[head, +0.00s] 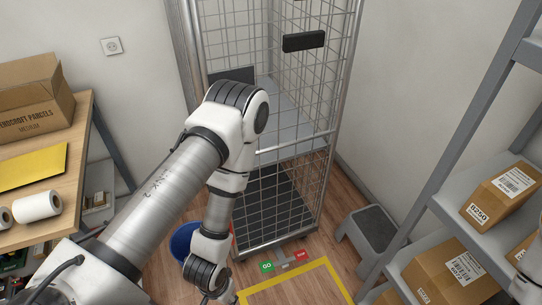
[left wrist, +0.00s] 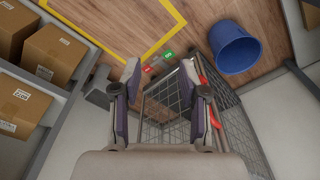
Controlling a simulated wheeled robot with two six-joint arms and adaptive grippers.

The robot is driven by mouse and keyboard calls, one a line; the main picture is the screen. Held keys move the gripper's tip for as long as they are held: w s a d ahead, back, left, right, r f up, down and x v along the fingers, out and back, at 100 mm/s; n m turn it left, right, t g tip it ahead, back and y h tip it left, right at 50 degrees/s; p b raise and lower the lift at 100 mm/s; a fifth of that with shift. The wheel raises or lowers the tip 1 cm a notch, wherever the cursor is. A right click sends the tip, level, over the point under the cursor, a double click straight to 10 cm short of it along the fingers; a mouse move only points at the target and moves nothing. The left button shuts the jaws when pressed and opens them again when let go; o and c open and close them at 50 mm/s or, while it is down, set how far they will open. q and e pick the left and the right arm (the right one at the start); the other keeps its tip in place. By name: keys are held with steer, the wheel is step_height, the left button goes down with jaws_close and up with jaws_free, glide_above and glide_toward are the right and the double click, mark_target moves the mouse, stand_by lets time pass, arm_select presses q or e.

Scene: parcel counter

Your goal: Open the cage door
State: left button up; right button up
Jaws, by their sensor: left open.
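The wire-mesh cage (head: 290,185) stands against the back wall in the head view, with grey shelves inside. In the left wrist view its mesh (left wrist: 165,105) shows between and beyond my fingers. A red part (left wrist: 208,80) lies along the cage just right of the right finger. My left arm crosses in front of the cage and hides part of its left side; I cannot tell the door's exact position. My left gripper (left wrist: 159,70) is open, with nothing between its fingers. In the head view its fingertips are not clear, low at the bottom edge. My right gripper is not in view.
Green and red foot pedals (head: 283,261) sit at the cage's base. A blue bin (head: 184,243) stands left of it, a grey step stool (head: 370,235) right. A parcel shelf (head: 450,190) is at right, a packing table (head: 75,150) at left. Yellow tape (head: 290,281) marks the floor.

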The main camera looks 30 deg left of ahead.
arm_select(q)
steer(key=w+a+r+n+t+y, duration=0.1)
steer(key=w+a+r+t, duration=0.15)
steer(key=w+t, duration=0.6)
steer(key=w+a+r+t, duration=0.1)
steer(key=w+r+t, duration=0.2)
steer(key=w, duration=1)
steer(key=w+a+r+n+t+y+p, duration=0.1)
steer(key=w+a+r+t+y+p, duration=0.1)
steer(key=w+a, duration=0.9)
steer(key=w+r+t+y, duration=0.1)
steer(key=t+y, duration=0.1)
steer(key=t, duration=0.1)
steer(key=shift+w+a+r+n, duration=0.15)
steer(key=shift+a+r+n, duration=0.05)
steer(key=shift+n, duration=0.2)
steer(key=shift+d, duration=0.1)
jaws_close()
